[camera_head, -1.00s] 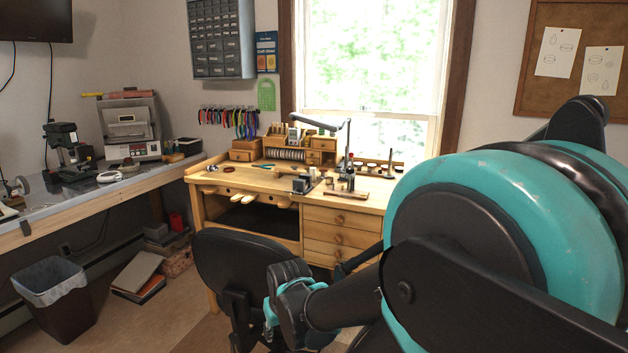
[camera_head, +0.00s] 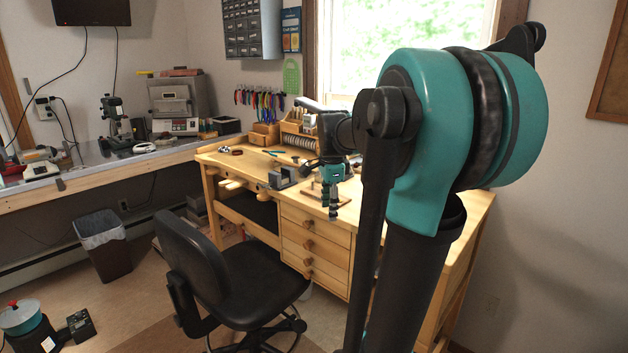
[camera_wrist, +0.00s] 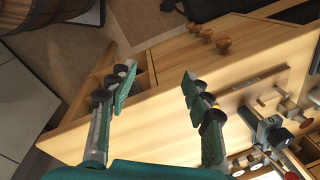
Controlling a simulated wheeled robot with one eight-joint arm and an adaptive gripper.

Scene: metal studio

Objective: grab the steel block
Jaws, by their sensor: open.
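A grey metal block (camera_head: 281,178), which looks like the steel block, sits on the wooden workbench (camera_head: 230,162) near its front edge. My gripper (camera_head: 333,208) is over the bench top to the right of this block, fingers pointing down, apart from it. In the wrist view my gripper (camera_wrist: 160,82) is open, with nothing between its two fingers; the bench top and its front edge are below.
A black chair (camera_head: 195,255) stands before the bench, close to the drawers (camera_head: 312,250). Tool racks (camera_head: 298,135) stand at the back of the bench. In the wrist view a wooden board (camera_wrist: 238,98) lies right of the fingers. The bench top's left part is mostly clear.

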